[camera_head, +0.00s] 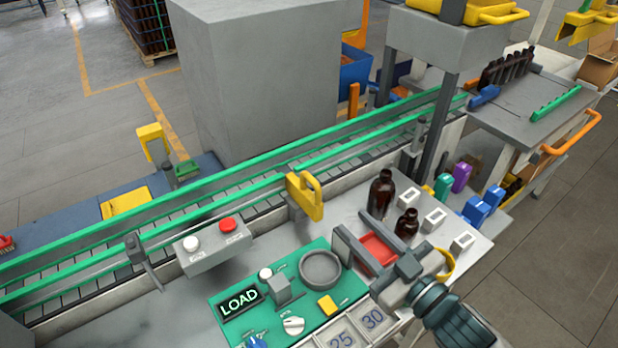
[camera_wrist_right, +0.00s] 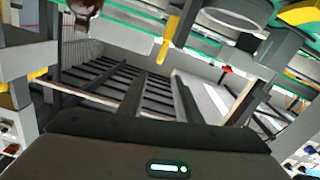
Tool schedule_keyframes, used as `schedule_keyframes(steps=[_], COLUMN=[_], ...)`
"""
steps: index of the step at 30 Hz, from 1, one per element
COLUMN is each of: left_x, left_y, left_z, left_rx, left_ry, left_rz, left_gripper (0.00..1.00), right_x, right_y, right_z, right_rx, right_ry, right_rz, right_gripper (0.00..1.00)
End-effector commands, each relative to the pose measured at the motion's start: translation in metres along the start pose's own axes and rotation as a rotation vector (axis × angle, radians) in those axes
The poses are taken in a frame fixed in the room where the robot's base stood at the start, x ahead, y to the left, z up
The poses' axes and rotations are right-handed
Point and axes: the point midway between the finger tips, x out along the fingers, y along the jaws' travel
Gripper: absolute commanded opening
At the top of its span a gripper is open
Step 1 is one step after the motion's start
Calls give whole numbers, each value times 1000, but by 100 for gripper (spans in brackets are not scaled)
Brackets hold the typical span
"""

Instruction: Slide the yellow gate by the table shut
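The yellow gate (camera_head: 305,196) stands at the near rail of the conveyor, just behind the green control panel, in the middle of the head view. My left gripper is out of view.
Two amber bottles, one taller (camera_head: 381,194) and one shorter (camera_head: 407,225), stand close behind my right gripper. The green panel (camera_head: 233,322) carries a grey ring (camera_head: 321,270) and knobs. A button box (camera_head: 212,247) stands left of the gate. The conveyor (camera_head: 95,262) runs behind.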

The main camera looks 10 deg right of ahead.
Motion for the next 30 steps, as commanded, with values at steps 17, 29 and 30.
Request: schedule_keyframes(steps=[17, 29, 30], left_x=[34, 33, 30], left_y=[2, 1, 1], left_z=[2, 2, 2], left_rx=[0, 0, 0], left_ry=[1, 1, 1], left_rz=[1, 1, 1], left_gripper=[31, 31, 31], right_x=[41, 94, 101], right_y=[0, 1, 1], right_z=[3, -4, -4], right_rx=[-1, -1, 0], right_ry=[4, 0, 0], right_rz=[1, 1, 1], right_gripper=[31, 31, 31])
